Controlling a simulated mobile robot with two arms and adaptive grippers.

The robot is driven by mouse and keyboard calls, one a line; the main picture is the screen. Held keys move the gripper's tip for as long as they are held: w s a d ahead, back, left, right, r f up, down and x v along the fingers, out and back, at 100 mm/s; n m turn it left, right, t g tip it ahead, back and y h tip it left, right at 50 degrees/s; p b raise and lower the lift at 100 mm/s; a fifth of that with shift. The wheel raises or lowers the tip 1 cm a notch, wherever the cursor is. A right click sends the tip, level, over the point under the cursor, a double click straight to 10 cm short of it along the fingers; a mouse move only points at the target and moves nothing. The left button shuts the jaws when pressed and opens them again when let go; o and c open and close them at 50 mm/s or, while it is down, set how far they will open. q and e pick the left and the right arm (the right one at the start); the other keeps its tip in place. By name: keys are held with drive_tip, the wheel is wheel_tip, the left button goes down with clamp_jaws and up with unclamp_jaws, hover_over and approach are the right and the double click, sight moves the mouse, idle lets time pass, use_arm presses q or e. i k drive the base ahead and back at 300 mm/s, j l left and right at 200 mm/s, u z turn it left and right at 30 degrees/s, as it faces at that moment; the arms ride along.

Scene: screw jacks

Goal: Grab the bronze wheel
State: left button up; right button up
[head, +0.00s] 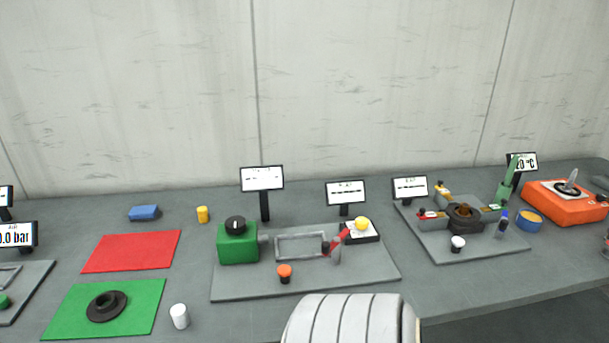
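A brown, bronze-looking wheel (465,217) sits on the grey plate of the right-hand station, among small fittings. A dark wheel-like part with a raised hub (106,306) lies flat on the green mat (143,291) at the lower left; it looks black rather than bronze. Neither gripper is in the head view, so I cannot see their state or what they hold.
A red mat (132,251), a white cylinder (179,316) and a blue block (144,213) are on the left. A green box station (238,249) stands mid-table. An orange device (565,204) is right. A white ribbed shape blocks the table's front edge.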

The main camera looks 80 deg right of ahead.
sight(463, 208)
drive_tip(key=z, duration=3.45)
drive_tip(key=u, duration=0.65)
drive_tip(key=l+u, duration=0.5)
drive_tip(key=k+l+u, duration=0.1)
drive_tip(key=l+u, duration=0.4)
drive_tip(key=k+l+u, duration=0.15)
drive_tip(key=l+u, duration=0.15)
drive_tip(key=u, duration=0.15)
